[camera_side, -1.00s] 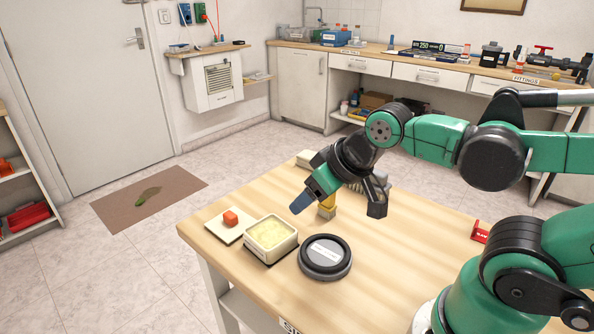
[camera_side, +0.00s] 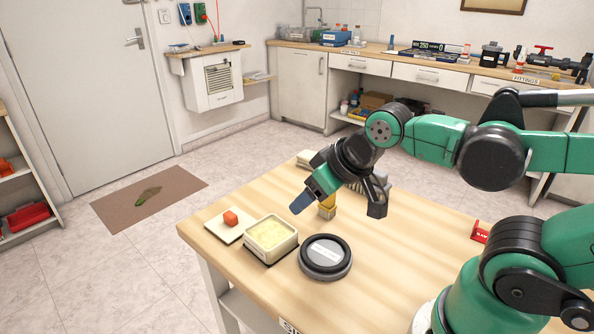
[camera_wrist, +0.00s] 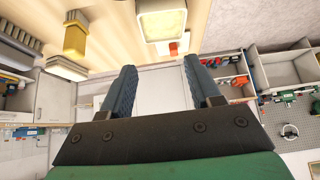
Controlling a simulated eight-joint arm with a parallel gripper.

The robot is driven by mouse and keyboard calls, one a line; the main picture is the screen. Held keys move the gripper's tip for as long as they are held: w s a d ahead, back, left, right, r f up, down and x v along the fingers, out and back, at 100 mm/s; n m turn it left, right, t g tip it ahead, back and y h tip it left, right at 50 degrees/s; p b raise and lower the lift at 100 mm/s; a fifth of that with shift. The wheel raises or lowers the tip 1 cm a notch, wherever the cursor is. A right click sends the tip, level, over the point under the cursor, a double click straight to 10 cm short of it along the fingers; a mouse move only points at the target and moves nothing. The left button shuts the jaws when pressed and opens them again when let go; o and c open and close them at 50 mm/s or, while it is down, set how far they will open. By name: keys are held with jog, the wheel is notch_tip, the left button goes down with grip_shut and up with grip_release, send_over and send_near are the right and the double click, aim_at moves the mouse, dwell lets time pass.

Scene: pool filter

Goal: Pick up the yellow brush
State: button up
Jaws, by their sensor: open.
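The yellow brush (camera_side: 327,202) appears to be the upright yellow piece with a paler lower part on the wooden table, partly hidden by my gripper in the side view. In the wrist view, a yellow block (camera_wrist: 76,40) at the upper left looks like the same thing. My gripper (camera_side: 303,202) is above the table, in front of and just left of the brush in the side view, tilted down to the left. Its two blue fingers (camera_wrist: 160,66) are apart with nothing between them in the wrist view.
A cream tub (camera_side: 272,252) with pale yellow contents and a round black lid (camera_side: 325,268) stand in front of the brush. A white plate (camera_side: 222,230) with an orange-red cube (camera_side: 231,218) is at left. A grey object partly shows behind my gripper.

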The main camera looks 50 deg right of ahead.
jog(key=shift+o, duration=1.3)
jog(key=g, duration=0.7)
send_over(328, 200)
jog(key=shift+m, duration=0.4)
jog(key=f, duration=0.3)
jog(key=w+f, duration=0.1)
jog(key=f, duration=0.1)
jog(key=shift+d+f, duration=0.15)
jog(key=shift+d, duration=0.25)
jog(key=shift+d+f, duration=0.25)
jog(key=shift+f, duration=2.8)
